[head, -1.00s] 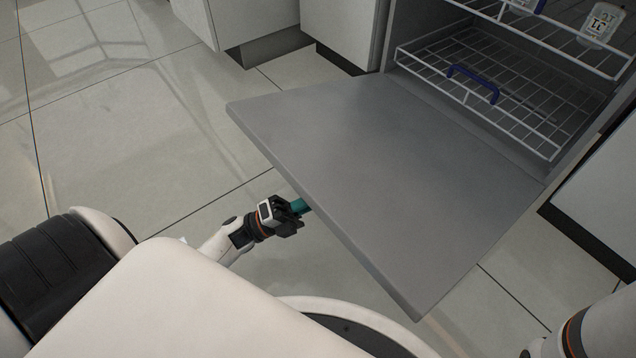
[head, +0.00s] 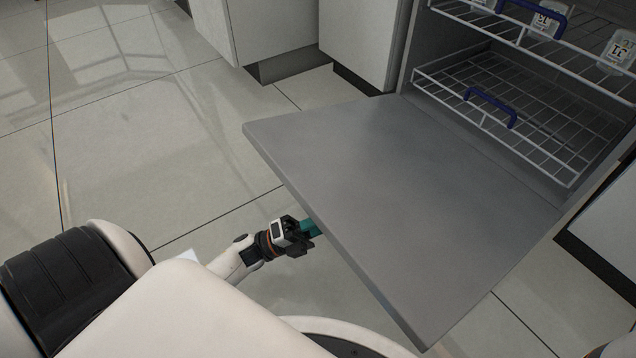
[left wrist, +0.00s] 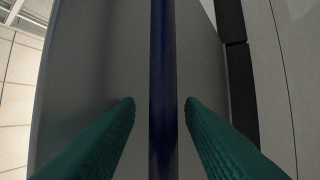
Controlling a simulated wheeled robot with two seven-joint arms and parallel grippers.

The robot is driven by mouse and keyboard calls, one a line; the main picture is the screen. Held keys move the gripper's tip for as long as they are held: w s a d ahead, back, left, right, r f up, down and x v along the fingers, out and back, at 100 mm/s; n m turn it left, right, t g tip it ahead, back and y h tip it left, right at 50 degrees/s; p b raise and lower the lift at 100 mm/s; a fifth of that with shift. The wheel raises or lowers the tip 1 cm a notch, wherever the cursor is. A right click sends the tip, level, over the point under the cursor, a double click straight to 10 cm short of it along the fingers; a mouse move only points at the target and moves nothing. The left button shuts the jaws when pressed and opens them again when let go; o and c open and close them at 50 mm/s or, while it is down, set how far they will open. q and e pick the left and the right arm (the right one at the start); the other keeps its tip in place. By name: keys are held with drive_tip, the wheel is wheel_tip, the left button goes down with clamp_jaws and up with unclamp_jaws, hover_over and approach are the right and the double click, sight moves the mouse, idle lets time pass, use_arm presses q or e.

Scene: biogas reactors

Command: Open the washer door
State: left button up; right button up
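The washer door (head: 400,205) is a flat grey panel, folded down and lying about level in front of the open washer. My left gripper (head: 312,229) is at the door's left edge in the head view, its teal fingers partly hidden under the panel. In the left wrist view, a dark blue bar handle (left wrist: 162,60) runs along the grey door face (left wrist: 110,70). The two teal fingers (left wrist: 160,104) are on either side of this bar, apart, with a visible gap on each side. My right gripper is not in view.
Inside the washer are a lower white wire rack (head: 540,115) with a blue handle and an upper rack (head: 560,50) holding labelled containers. White cabinets (head: 270,30) stand beside the washer. The tiled floor (head: 150,130) at left is clear.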

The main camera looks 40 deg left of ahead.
use_arm(q)
drive_tip(key=p+v, duration=0.3)
drive_tip(key=v, duration=0.9)
drive_tip(key=shift+p, duration=0.4)
